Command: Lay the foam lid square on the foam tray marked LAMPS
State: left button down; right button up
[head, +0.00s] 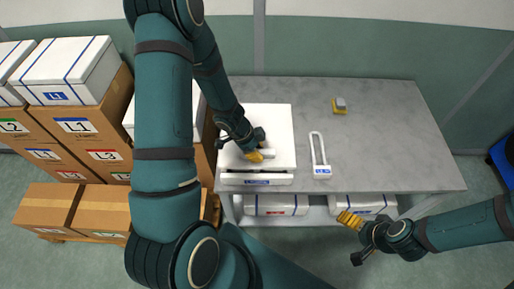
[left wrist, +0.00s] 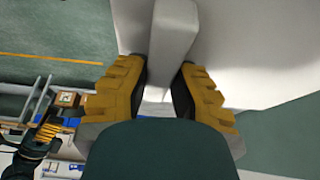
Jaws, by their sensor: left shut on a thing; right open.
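The white foam lid (head: 272,122) is over the foam tray (head: 285,181) at the table's left end. The tray's front has a blue label, too small to read. The lid looks roughly lined up with the tray; I cannot tell whether it touches it all round. My left gripper (head: 268,154) is shut on the lid's raised white grip bar. In the left wrist view, both yellow fingers (left wrist: 158,90) stand on either side of the bar (left wrist: 174,35). My right gripper (head: 350,220) is open and empty, in front of the table's front edge.
A white looped item with a blue label (head: 321,158) lies right of the tray. The grey table (head: 400,145) is clear on the right. White boxes (head: 276,204) sit below it. Stacked cartons (head: 90,135) stand left.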

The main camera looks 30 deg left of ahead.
pick_arm(q)
jog(key=shift+f+b, duration=2.1)
jog(key=shift+f, duration=0.7)
jog(key=c, duration=0.9)
grip_release()
jog(key=shift+o, duration=0.2)
